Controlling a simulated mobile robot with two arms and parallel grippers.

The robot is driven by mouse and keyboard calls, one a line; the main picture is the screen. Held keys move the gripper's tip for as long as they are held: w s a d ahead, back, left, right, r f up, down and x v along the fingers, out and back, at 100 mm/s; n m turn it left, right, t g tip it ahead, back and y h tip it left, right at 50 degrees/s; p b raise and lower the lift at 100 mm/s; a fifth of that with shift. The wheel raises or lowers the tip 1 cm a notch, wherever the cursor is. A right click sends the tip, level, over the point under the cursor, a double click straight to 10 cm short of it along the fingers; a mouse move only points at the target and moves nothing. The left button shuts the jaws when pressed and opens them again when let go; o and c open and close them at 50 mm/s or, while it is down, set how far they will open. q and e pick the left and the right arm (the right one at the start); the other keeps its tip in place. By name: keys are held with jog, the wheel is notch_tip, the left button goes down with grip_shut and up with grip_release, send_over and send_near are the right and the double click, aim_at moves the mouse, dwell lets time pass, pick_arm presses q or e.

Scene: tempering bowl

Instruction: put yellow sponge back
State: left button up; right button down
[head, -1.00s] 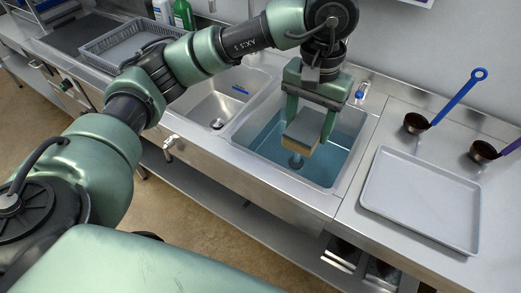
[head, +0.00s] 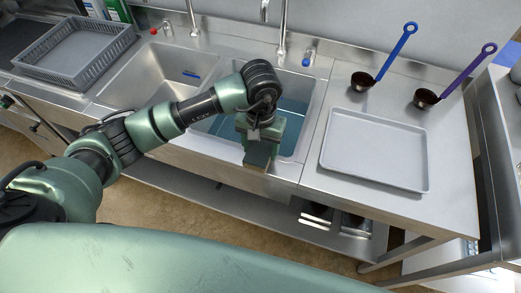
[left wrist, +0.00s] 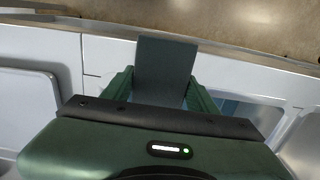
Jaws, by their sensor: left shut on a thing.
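My left gripper (head: 260,153) is over the front edge of the right-hand sink basin, pointing down. It is shut on the sponge, which shows in the left wrist view (left wrist: 166,68) as a flat dark grey face between the two green fingers. Its yellow side is turned away and hidden there; in the head view the gripper largely covers the sponge. The right basin (head: 295,105) holds bluish water behind the gripper. My right gripper is not in view.
A grey tray (head: 375,150) lies on the steel counter right of the basin. Ladles with a blue handle (head: 397,50) and a purple handle (head: 468,72) stand behind it. A grey rack (head: 75,52) is at the far left. The left basin (head: 150,80) looks empty.

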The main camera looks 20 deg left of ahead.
pick_arm(q)
notch_tip(320, 180, down, 2)
jog(key=shift+f, duration=0.1)
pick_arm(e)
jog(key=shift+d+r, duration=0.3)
pick_arm(q)
jog(key=shift+f, duration=0.1)
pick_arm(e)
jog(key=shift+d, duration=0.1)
pick_arm(q)
jog(key=o, duration=0.8)
jog(key=shift+f, duration=0.1)
jog(key=shift+c, duration=0.2)
jog(key=o, duration=0.4)
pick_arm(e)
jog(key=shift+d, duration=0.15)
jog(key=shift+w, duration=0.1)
